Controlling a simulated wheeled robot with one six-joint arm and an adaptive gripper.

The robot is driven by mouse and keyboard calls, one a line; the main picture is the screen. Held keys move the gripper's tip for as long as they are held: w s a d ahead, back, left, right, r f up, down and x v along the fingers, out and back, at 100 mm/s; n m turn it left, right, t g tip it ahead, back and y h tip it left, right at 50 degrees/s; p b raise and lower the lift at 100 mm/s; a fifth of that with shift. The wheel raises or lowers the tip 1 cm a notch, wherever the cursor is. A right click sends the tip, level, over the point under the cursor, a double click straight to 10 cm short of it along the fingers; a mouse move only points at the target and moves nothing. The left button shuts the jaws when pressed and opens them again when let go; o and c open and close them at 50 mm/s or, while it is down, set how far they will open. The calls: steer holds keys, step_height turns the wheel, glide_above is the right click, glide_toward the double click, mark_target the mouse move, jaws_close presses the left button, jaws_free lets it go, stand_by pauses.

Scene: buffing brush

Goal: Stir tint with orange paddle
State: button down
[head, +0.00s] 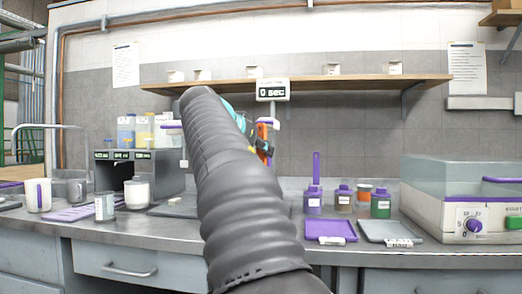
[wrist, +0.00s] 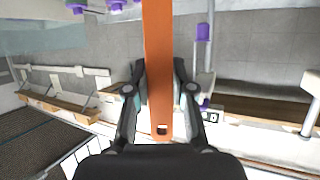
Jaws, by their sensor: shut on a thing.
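The orange paddle (wrist: 158,60) runs lengthwise through the middle of the wrist view, with a small slot near its lower end. My gripper (wrist: 159,88) is shut on it, one finger on each side. In the head view the orange paddle (head: 263,133) shows partly behind my arm, raised above the counter, and my gripper (head: 260,148) is partly hidden there. Several small containers stand on the counter: a purple one (head: 313,202) with a tall purple piece above it, another purple-topped one (head: 343,199), an orange one (head: 364,192) and a green one (head: 380,206). I cannot tell which holds the tint.
A purple tray (head: 325,229) and a grey tray (head: 388,231) lie in front of the containers. A machine with a clear lid (head: 460,178) stands at right. A white mug (head: 38,195) and a jar (head: 137,192) are at left. A wooden shelf (head: 350,84) crosses the wall.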

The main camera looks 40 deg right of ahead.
mark_target(261, 129)
steer(key=shift+r, duration=0.1)
step_height(261, 129, up, 3)
steer(key=p, duration=0.3)
steer(key=shift+r, duration=0.95)
stand_by(0.3)
